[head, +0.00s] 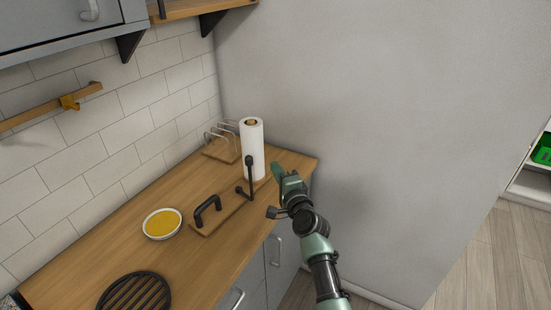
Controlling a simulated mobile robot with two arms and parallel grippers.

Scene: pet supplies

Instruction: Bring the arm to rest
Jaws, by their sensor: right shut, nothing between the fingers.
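My right arm reaches up from the bottom of the head view, to the right of the wooden counter (215,245). My right gripper (277,172) is at the arm's far end, near the counter's front right edge and to the right of a white paper roll (252,152). It is shut with nothing held. The arm partly hides the cabinet front. My left gripper is not in view.
A wooden board with black handles (207,212) lies on the counter. Beside it are a white bowl with yellow contents (162,224), a wire rack (222,143) and a black grate (135,293). A grey wall (400,130) stands behind the arm. Floor shows at right.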

